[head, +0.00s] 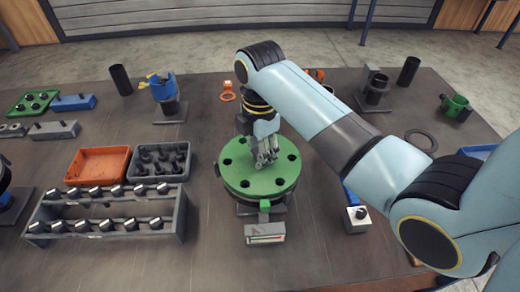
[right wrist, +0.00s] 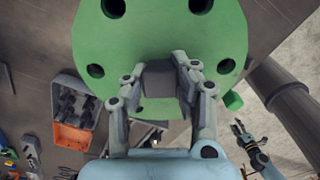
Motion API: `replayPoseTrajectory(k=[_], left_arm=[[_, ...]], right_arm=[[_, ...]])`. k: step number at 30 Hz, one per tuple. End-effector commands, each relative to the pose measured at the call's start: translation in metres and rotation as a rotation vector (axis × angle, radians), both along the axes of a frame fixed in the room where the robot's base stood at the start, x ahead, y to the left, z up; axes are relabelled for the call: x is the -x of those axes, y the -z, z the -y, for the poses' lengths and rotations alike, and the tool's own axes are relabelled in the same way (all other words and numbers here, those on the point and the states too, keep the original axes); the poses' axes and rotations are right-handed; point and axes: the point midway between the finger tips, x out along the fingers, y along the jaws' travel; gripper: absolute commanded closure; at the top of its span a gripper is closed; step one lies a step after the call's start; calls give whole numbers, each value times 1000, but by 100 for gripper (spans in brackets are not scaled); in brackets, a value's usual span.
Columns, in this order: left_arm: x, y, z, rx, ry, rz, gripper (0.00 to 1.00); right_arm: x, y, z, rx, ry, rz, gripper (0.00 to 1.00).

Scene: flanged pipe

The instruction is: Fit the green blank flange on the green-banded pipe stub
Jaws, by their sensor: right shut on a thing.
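The green blank flange (head: 237,178) is a thick disc with several bolt holes, lying roughly flat over a dark stand in the middle of the table. In the right wrist view the flange (right wrist: 120,60) fills the top. My right gripper (head: 267,158) is above it, shut on the grey block at its centre; its fingers (right wrist: 163,80) flank that block. The pipe stub is mostly hidden under the flange; a green tab (head: 264,205) shows below the front rim. I cannot tell whether flange and stub touch. My left gripper (right wrist: 240,132) is small in the right wrist view.
An orange bin (head: 98,148), a dark tray (head: 160,145) and a bolt rack (head: 105,213) stand to the left. A grey box (head: 265,234) is in front of the stand. A black ring (head: 420,140) lies to the right. My right arm crosses the right side.

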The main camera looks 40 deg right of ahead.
Motion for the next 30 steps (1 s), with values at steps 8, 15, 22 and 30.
replayPoseTrajectory(k=[8, 15, 22, 30], left_arm=[[0, 0, 0, 0, 0, 0, 55], [0, 0, 0, 0, 0, 0, 55], [1, 0, -1, -1, 0, 0, 55], [0, 0, 0, 0, 0, 0, 55]], right_arm=[[-1, -1, 0, 0, 0, 2, 74], [0, -1, 0, 0, 0, 1, 47], [1, 0, 0, 0, 0, -2, 47], [-1, -37, 0, 0, 0, 4, 47]])
